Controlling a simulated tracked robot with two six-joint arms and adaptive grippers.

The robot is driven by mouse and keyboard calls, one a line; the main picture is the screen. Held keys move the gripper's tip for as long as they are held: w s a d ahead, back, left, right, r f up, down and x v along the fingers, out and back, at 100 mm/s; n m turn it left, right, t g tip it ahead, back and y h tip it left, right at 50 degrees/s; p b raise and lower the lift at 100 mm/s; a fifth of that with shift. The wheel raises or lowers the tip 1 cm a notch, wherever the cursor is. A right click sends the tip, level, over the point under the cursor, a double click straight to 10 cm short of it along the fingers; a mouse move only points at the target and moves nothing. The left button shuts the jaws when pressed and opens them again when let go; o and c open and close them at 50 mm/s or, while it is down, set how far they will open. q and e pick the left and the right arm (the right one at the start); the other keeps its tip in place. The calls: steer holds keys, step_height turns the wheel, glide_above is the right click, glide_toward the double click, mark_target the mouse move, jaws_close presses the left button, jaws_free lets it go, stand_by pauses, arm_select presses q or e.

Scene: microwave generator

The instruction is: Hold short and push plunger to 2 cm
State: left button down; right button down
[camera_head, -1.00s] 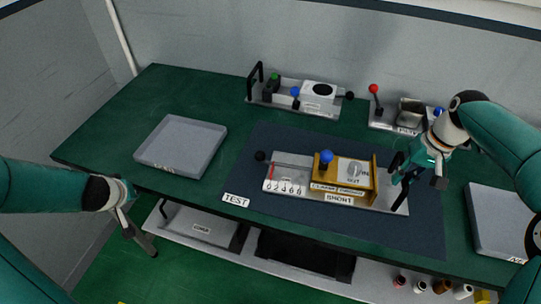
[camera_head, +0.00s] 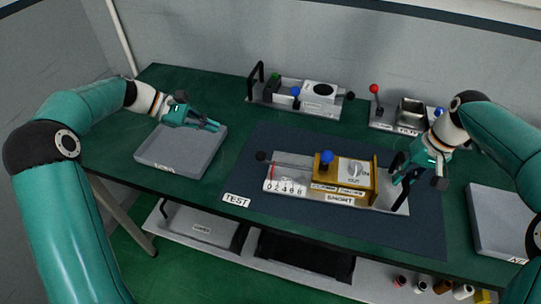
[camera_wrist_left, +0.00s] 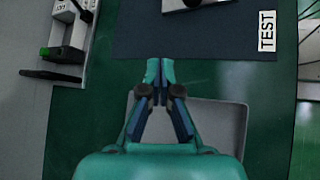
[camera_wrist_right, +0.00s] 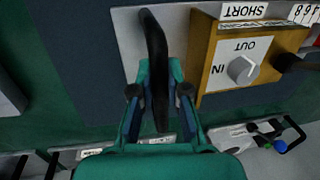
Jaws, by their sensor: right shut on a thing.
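The short device lies on the dark mat, a yellow box (camera_head: 338,178) on a grey base with a SHORT label (camera_head: 340,198). The box has a blue knob (camera_head: 326,157) on top and an IN/OUT dial (camera_wrist_right: 242,70). A plunger rod with a black knob (camera_head: 261,156) sticks out to the left, above a white number scale (camera_head: 284,187). My right gripper (camera_head: 401,176) is shut on the black upright handle (camera_wrist_right: 156,50) at the device's right end. My left gripper (camera_head: 216,126) is above the left tray, empty, its fingertips together in the left wrist view (camera_wrist_left: 160,70), apart from the plunger.
A grey tray (camera_head: 150,155) stands left, another (camera_head: 490,215) right. At the back are a unit with a black handle (camera_head: 258,82) and one with a red-topped lever (camera_head: 374,90). A TEST label (camera_head: 236,200) lies at the mat's front left. Bottles (camera_head: 420,287) stand below.

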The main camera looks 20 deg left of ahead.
steer(key=shift+f, duration=0.3)
arm_select(q)
steer(key=shift+s+d+f+n+g+h, duration=0.15)
steer(key=shift+d+f+n+g+h, duration=0.3)
steer(key=shift+d+f, duration=0.9)
steer(key=shift+s+d+f+n+g+h, duration=0.15)
steer(key=shift+d+f+g, duration=0.6)
steer(key=shift+d, duration=1.2)
steer(key=shift+s+d+f+n+g+h, duration=0.2)
steer(key=shift+d+f+n+g, duration=0.25)
steer(key=shift+d+f, duration=0.95)
steer(key=shift+d+r, duration=0.25)
steer(key=shift+r, duration=0.05)
steer(key=shift+d, duration=0.15)
steer(key=shift+w+d, duration=0.1)
steer(key=shift+d, duration=0.55)
arm_select(e)
steer(key=shift+r, duration=0.1)
arm_select(q)
steer(key=shift+d, duration=0.25)
steer(key=shift+a+r, duration=1.3)
steer(key=shift+r, duration=0.2)
